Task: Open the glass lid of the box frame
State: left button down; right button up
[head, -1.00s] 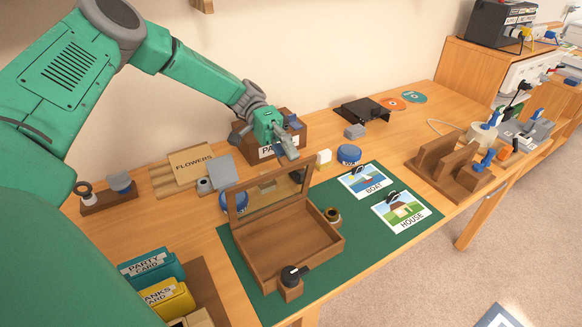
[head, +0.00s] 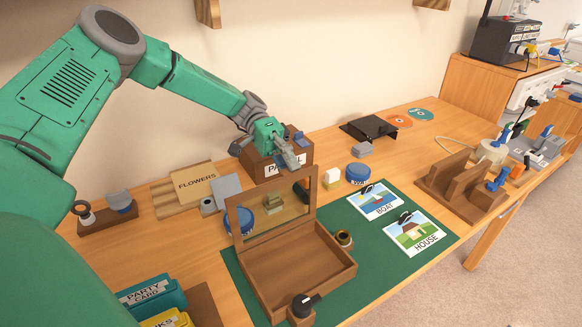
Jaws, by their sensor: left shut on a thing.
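The wooden box frame (head: 335,283) sits on a green mat. Its tray is uncovered, and its inside looks empty. The glass lid (head: 272,212) with its wooden rim stands up, roughly upright, along the back side of the box. The fingertips partly hide the contact. My right gripper is not in view.
A wooden box with a label (head: 262,168) stands close behind my left gripper. Boat (head: 376,202) and house (head: 414,232) pictures lie on the green mat (head: 385,254).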

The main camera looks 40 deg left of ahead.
pick_arm(q)
jog(key=c, duration=1.6)
grip_release()
jog(key=shift+s+a+f, duration=0.1)
jog(key=shift+s+f, duration=0.05)
jog(key=shift+f, duration=0.5)
jog(key=shift+r, duration=0.25)
jog(key=shift+w, duration=0.2)
jog(key=v, duration=1.2)
